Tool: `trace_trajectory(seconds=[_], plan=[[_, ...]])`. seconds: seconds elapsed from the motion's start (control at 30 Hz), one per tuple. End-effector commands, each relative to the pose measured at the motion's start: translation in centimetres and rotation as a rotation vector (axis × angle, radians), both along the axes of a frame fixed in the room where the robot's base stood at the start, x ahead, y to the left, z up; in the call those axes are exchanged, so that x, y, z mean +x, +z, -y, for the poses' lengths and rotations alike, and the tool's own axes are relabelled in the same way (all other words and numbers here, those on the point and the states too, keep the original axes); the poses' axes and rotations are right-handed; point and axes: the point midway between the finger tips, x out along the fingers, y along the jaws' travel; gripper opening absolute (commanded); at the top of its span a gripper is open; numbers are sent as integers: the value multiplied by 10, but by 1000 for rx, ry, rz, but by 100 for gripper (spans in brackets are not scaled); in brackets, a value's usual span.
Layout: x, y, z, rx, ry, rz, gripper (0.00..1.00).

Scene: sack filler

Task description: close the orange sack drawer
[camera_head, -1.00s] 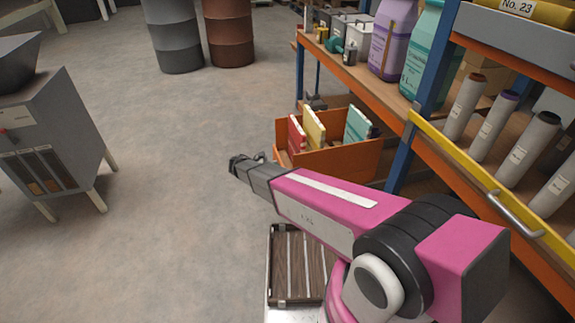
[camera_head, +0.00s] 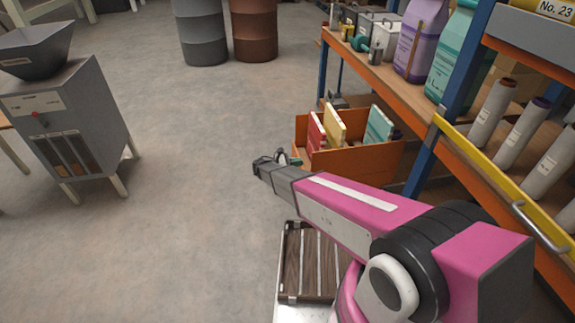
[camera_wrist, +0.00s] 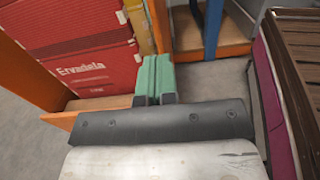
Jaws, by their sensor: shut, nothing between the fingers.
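The orange sack drawer (camera_head: 350,165) stands pulled out from the lower part of the shelf, holding red (camera_head: 317,131), yellow (camera_head: 335,123) and teal (camera_head: 379,126) sacks. In the wrist view, its orange wall (camera_wrist: 22,80) is at the left, with a red sack (camera_wrist: 90,65) inside. My gripper (camera_head: 284,157) is at the drawer's near left side in the head view. Its green fingers (camera_wrist: 154,78) are shut together and empty, over or beside the drawer's edge in the wrist view. I cannot tell whether they touch it.
The shelf's blue post (camera_head: 425,165) and yellow rail (camera_head: 480,170) are to the right of the drawer. A grey hopper machine (camera_head: 75,125) stands at the left and two drums (camera_head: 254,30) at the back. The floor between is clear.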

Motion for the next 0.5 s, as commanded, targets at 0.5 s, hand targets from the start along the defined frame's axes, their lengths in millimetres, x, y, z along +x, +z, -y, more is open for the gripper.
trace_trajectory(seconds=[0.5], plan=[[11,0,37,0,0,0,0]])
